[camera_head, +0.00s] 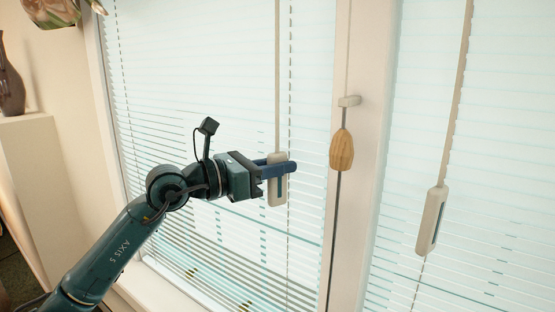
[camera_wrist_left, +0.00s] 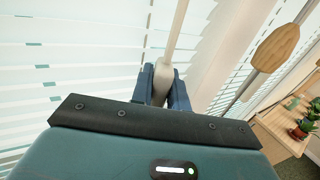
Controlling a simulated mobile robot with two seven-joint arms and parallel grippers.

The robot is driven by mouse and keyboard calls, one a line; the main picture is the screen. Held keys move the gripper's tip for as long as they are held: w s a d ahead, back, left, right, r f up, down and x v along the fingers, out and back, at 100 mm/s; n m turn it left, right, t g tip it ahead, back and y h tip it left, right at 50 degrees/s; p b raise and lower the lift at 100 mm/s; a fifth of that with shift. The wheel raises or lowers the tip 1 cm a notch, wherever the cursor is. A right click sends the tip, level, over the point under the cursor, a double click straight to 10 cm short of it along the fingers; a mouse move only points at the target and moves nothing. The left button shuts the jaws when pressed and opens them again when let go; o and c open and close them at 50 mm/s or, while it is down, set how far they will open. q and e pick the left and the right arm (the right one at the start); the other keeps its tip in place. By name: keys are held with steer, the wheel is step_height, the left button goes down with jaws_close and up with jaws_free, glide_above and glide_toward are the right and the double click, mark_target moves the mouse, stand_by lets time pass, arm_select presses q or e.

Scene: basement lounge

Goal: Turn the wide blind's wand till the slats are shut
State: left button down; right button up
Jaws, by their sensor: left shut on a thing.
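My left gripper (camera_head: 279,170) is shut on the pale handle (camera_head: 277,196) of a wand that hangs in front of the left blind (camera_head: 220,70). In the left wrist view the handle (camera_wrist_left: 163,74) stands between the two blue fingers (camera_wrist_left: 164,90), with its rod rising above. The left blind's slats show bright gaps between them, so they look at least partly open. A second blind (camera_head: 500,150) on the right has its own wand handle (camera_head: 432,218), hanging free. I cannot tell which blind is the wide one, as the right one runs out of view. My right gripper is not in view.
A wooden cord pull (camera_head: 342,150) hangs at the white post (camera_head: 360,200) between the blinds, right of my gripper. A dark vase (camera_head: 11,80) stands on a pale ledge at the left. The left wrist view shows a potted plant (camera_wrist_left: 304,128) on a wooden surface.

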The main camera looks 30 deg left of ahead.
arm_select(q)
steer(key=shift+d+n+t+y+p, duration=0.1)
steer(key=shift+n+t+y+p, duration=0.4)
steer(key=shift+y, duration=0.3)
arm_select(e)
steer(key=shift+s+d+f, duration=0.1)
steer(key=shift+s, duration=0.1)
arm_select(q)
steer(key=shift+f+n+y, duration=0.1)
steer(key=shift+n+y, duration=0.2)
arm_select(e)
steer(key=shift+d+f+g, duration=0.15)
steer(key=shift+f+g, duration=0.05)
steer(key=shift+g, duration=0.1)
arm_select(q)
steer(key=c, duration=1.6)
jaws_free()
steer(key=shift+c, duration=0.2)
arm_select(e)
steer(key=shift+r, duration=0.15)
